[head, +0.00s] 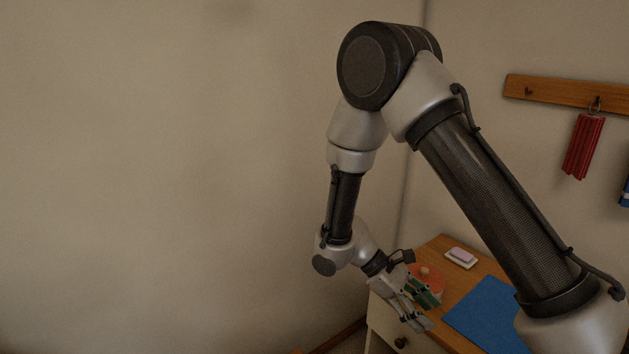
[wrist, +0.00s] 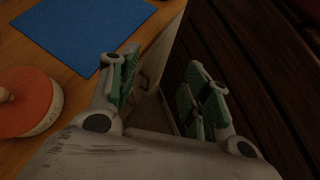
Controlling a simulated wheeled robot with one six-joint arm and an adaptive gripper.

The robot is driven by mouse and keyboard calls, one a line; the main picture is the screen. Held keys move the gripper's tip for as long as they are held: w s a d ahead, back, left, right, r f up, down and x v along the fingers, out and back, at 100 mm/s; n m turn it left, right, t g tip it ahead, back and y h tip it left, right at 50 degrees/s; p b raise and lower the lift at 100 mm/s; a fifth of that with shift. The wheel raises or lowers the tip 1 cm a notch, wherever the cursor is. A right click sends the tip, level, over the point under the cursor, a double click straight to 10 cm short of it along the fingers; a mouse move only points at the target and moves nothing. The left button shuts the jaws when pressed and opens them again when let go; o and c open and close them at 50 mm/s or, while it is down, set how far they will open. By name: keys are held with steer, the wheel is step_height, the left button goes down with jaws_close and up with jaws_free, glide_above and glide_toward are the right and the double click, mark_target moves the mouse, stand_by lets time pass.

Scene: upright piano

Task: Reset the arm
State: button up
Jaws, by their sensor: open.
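My gripper (head: 422,308) is low in the head view, at the near left edge of a wooden desk top (head: 484,268). It points down and to the right. In the wrist view my gripper (wrist: 163,82) has its green-padded fingers spread apart. I see nothing between them but the cabinet side and a dark gap below. My arm is bent, with its elbow high in the head view.
A round orange-lidded container (wrist: 24,100) stands left of the fingers on the desk. A blue mat (head: 490,316) lies beyond, near a pink-and-white block (head: 461,257). A wooden hook rail (head: 555,92) holds a red hanging item (head: 583,147). Dark wood (wrist: 245,60) fills the wrist view's right.

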steer(key=s+d+r+m+t+y, duration=0.3)
steer(key=d+r, duration=0.1)
steer(key=r, duration=0.5)
steer(key=s+d+r+m+t+y, duration=0.3)
steer(key=d+r+m, duration=0.1)
steer(key=r, duration=0.6)
steer(key=s+d+r+m+t+y, duration=0.3)
steer(key=s+d+r+m, duration=0.1)
steer(key=r, duration=0.6)
steer(key=shift+d+r, duration=0.15)
